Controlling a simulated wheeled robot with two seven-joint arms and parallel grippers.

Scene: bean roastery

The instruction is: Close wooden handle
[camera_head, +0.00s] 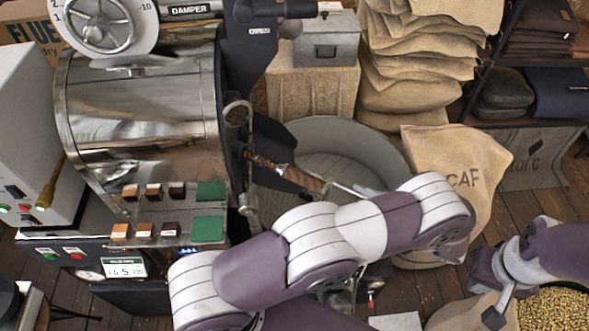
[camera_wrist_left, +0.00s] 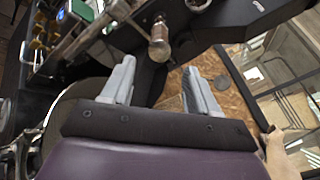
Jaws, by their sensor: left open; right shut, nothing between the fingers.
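The wooden handle (camera_head: 288,173) is a brown grip on a metal lever at the right side of the steel roaster drum (camera_head: 150,115). It slants down to the right, above the round cooling tray (camera_head: 340,135). My left arm crosses in front of the tray and hides my left gripper in the head view. In the left wrist view my left gripper (camera_wrist_left: 160,90) is open and empty. A brownish cylindrical knob (camera_wrist_left: 158,45) on a metal rod shows just beyond its fingers; I cannot tell whether it is the same handle. My right gripper (camera_head: 494,312) is shut and empty at the lower right.
Stacked sacks (camera_head: 420,60) stand behind the tray, and a printed sack (camera_head: 455,170) leans at its right. A sack of green beans (camera_head: 555,308) is at the lower right. Wood and green sample blocks (camera_head: 208,191) sit on the roaster front. Some plank floor (camera_head: 540,205) is clear at right.

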